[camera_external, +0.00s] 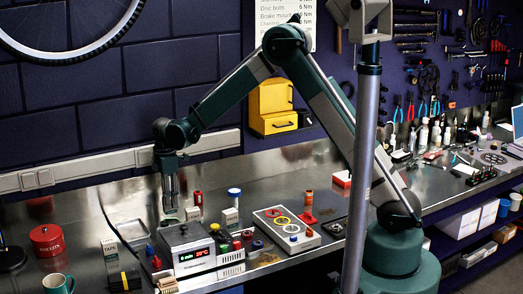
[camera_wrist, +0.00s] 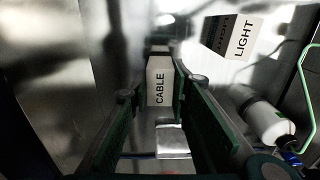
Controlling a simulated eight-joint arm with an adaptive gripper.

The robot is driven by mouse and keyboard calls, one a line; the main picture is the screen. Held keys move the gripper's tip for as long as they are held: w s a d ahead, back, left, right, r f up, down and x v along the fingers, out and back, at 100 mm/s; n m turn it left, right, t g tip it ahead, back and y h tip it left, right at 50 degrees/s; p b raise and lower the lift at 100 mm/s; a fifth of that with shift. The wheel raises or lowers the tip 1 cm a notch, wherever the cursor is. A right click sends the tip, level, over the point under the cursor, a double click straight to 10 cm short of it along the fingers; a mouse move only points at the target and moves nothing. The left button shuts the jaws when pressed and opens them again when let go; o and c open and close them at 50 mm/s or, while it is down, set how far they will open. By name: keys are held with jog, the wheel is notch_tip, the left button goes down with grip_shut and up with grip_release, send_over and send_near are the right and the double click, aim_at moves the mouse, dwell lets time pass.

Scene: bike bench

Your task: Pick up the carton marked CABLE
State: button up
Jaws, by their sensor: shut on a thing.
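The carton marked CABLE (camera_wrist: 159,82) is a small pale box with black lettering, in the middle of the wrist view. My gripper (camera_wrist: 162,72) has its two green fingers on either side of the carton, shut on it. In the external view my gripper (camera_external: 171,207) points straight down, low over the bench behind a grey device with a lit display. The carton's lettering cannot be read in that view. I cannot tell whether the carton touches the bench.
A carton marked LIGHT (camera_wrist: 237,38) lies to the right in the wrist view, with a white bottle (camera_wrist: 268,122) below it. The grey display device (camera_external: 188,246) stands in front of my gripper. A TAPE carton (camera_external: 113,262) and a red tin (camera_external: 46,240) are at left.

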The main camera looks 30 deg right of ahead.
notch_tip(320, 180, up, 8)
jog(key=shift+r, duration=0.2)
dwell(0.8)
